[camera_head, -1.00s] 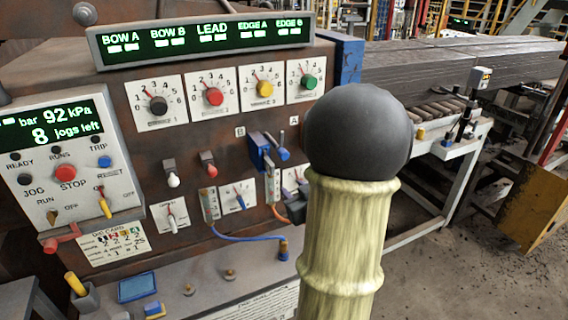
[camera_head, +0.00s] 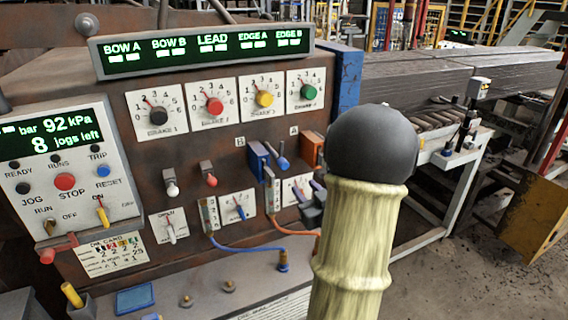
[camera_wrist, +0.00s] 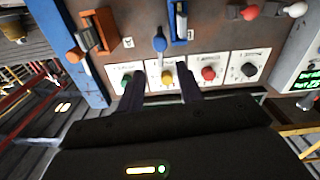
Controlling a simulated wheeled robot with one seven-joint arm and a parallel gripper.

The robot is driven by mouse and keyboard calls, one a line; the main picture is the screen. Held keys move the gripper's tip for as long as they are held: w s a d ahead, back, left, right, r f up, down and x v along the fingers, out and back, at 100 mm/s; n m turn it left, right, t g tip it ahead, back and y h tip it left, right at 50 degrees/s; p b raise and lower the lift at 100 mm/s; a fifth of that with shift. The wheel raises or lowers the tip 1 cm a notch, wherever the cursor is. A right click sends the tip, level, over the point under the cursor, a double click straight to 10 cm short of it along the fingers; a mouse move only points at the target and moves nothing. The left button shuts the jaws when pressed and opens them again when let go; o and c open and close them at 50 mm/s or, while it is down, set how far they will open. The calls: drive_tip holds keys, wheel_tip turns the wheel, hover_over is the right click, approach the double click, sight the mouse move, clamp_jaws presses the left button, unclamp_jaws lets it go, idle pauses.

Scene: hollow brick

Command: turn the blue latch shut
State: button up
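The blue latch shows on the rusty panel in the head view as a blue block (camera_head: 258,161) with a blue-handled lever (camera_head: 283,162) just to its right. In the upside-down wrist view the lever (camera_wrist: 160,41) hangs beside the blue block (camera_wrist: 179,22), with a gap between them. My gripper (camera_wrist: 161,88) is open and empty, its two dark fingers apart with the yellow dial showing between them. The lever lies beyond the fingertips, roughly in line with the gap, and nothing touches it. In the head view my arm covers part of the panel's right side.
An orange latch (camera_wrist: 104,31) sits beside the blue one, marked A. A row of dials (camera_head: 214,105) runs above, under a green display (camera_head: 205,50). Small levers, including a red-tipped one (camera_head: 210,180), and blue and orange cables (camera_head: 250,249) are nearby.

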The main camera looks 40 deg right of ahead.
sight(285, 166)
drive_tip(key=p+x, duration=0.4)
drive_tip(key=x, duration=1)
drive_tip(key=shift+d, duration=0.1)
drive_tip(key=shift+s, duration=0.1)
drive_tip(key=shift+c, duration=0.3)
drive_tip(key=c, duration=0.7)
